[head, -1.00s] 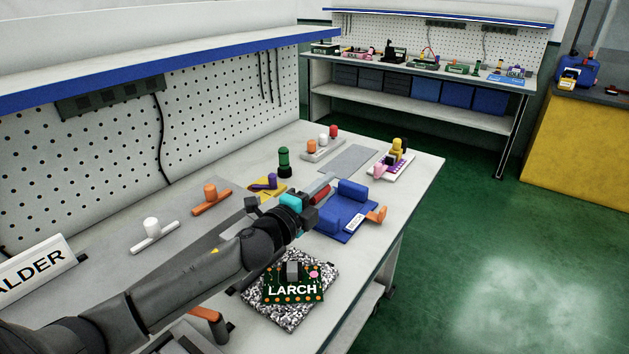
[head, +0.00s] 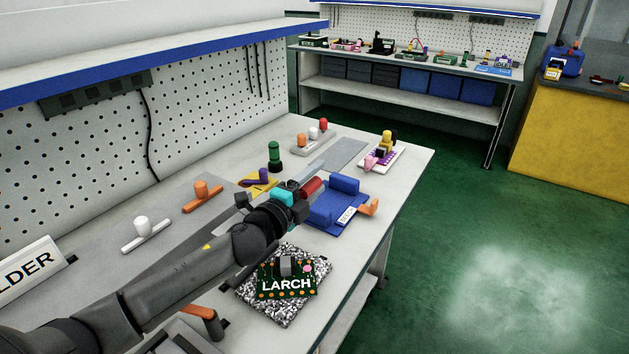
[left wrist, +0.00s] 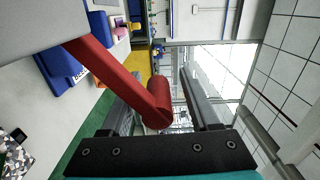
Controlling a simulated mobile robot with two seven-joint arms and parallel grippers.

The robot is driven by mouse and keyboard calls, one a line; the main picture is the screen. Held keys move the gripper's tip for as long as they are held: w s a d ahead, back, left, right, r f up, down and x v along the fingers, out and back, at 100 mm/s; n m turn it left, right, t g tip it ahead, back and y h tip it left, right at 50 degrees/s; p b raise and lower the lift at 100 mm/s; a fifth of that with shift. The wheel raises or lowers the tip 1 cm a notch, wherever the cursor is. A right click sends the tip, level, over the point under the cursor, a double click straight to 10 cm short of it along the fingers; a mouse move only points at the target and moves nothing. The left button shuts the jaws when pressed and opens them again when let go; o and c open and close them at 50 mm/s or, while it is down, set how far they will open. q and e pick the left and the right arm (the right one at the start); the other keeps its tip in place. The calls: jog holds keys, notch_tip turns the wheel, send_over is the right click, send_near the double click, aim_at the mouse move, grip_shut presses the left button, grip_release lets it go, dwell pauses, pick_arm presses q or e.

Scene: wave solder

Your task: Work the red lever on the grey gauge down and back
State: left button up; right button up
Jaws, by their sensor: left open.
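The red lever (head: 311,187) shows in the head view just past my left gripper (head: 296,196). Only a pale grey part of the gauge (head: 308,172) shows behind the gripper; the rest is hidden. In the left wrist view, the grey gauge body (left wrist: 45,22) fills the upper left corner. The lever's red arm (left wrist: 108,75) slants from it to a round end between the two fingers of my left gripper (left wrist: 162,112). The gripper is open, with a visible gap on the right finger's side. My right gripper is not in view.
A blue fixture (head: 338,208) stands close to the right of the lever. A green LARCH board (head: 287,280) lies on a speckled mat nearer the front edge. An orange-handled lever (head: 204,313) is at the bottom.

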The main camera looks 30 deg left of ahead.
pick_arm(q)
jog(key=s+a, duration=0.1)
jog(key=s, duration=1.4)
jog(key=shift+p, duration=0.35)
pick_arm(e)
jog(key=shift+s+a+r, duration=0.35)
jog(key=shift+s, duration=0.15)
pick_arm(q)
jog(key=shift+s, duration=0.1)
